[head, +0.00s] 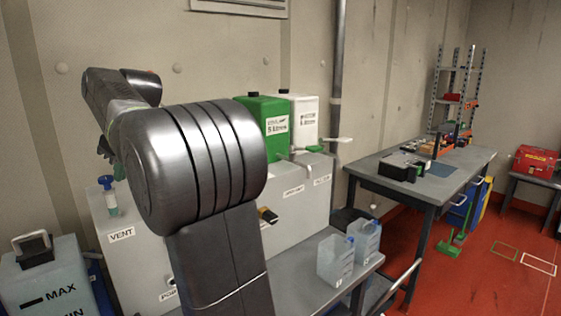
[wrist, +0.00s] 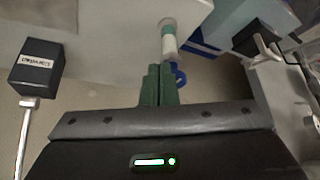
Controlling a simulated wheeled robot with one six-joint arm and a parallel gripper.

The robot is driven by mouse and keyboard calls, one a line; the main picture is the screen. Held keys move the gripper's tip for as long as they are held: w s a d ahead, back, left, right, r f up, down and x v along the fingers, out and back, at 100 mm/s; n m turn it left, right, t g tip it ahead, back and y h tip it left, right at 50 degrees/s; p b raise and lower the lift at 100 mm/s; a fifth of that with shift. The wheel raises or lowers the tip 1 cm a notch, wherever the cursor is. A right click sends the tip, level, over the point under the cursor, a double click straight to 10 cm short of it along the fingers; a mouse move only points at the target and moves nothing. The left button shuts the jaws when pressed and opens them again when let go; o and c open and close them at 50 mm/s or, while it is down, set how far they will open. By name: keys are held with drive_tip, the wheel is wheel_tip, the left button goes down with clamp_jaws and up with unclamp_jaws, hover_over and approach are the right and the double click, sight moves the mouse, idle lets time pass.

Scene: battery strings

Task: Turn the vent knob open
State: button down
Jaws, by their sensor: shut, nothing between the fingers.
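The vent fitting (head: 110,204) stands on a grey-white cabinet above a label reading VENT. It has a pale body with a green band and a blue knob (head: 106,182) on top. In the wrist view the banded body (wrist: 168,38) lies just beyond my fingertips, and the blue knob (wrist: 181,76) shows beside them, partly hidden. My gripper (wrist: 159,70) has its green fingers together with nothing between them. I cannot tell whether they touch the knob. In the head view my arm hides most of my gripper (head: 118,171).
A black labelled box (wrist: 36,66) with a pale lever is at left in the wrist view. Green (head: 262,118) and white (head: 304,118) containers stand on the cabinet. A jug marked MAX (head: 50,280) is at lower left. Clear jugs (head: 335,262) stand on a low shelf.

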drive_tip(key=shift+a+f+p, duration=0.1)
drive_tip(key=shift+a+p, duration=0.15)
drive_tip(key=shift+p, duration=0.05)
idle(0.7)
drive_tip(key=shift+s+p, duration=0.2)
drive_tip(key=shift+p, duration=0.1)
drive_tip(key=shift+s+a+p, duration=0.15)
drive_tip(key=shift+s+p, duration=0.35)
drive_tip(key=shift+s+a+p, duration=0.3)
drive_tip(key=shift+s+p, duration=0.2)
drive_tip(key=shift+p, duration=0.1)
drive_tip(key=shift+d, duration=0.1)
idle(0.4)
wheel_tip(320, 180, up, 6)
drive_tip(key=p, duration=0.3)
drive_tip(key=shift+s+d, duration=0.2)
idle(0.4)
